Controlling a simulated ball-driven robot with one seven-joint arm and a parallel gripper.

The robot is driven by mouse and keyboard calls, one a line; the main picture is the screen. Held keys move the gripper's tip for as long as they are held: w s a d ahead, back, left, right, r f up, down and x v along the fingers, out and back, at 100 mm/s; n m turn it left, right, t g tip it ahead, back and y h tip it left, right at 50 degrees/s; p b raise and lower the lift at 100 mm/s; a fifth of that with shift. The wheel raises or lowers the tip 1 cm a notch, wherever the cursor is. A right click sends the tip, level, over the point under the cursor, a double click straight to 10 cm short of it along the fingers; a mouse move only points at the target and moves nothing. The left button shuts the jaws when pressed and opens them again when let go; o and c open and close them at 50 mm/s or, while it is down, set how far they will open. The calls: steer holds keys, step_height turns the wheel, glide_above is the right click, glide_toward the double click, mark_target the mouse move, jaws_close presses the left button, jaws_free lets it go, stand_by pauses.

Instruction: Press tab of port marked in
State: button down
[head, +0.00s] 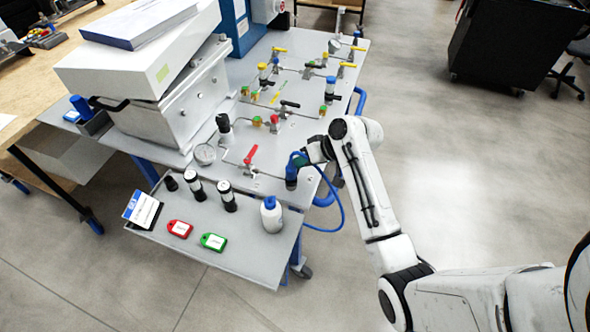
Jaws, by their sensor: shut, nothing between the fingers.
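My arm reaches in from the right over the board's right edge. My gripper (300,161) is shut and small in the picture, beside a dark blue fitting (291,176) with a blue hose at it. I cannot tell whether the gripper touches the fitting. No port marking "in" can be read from here, and no tab can be made out. The grey valve board (262,185) carries pipes and several valves, among them one with a red handle (250,155).
A blue hose (342,212) loops off the right edge. A large white box (140,50) stands at the back left.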

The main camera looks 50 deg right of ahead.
mark_target(299, 170)
steer(key=shift+f, duration=0.4)
steer(key=shift+r, duration=0.1)
stand_by(0.5)
steer(key=shift+r+p, duration=0.85)
steer(key=shift+r, duration=0.05)
step_height(299, 170, up, 5)
steer(key=p, duration=0.5)
steer(key=c, duration=1.8)
jaws_free()
steer(key=shift+c, duration=0.2)
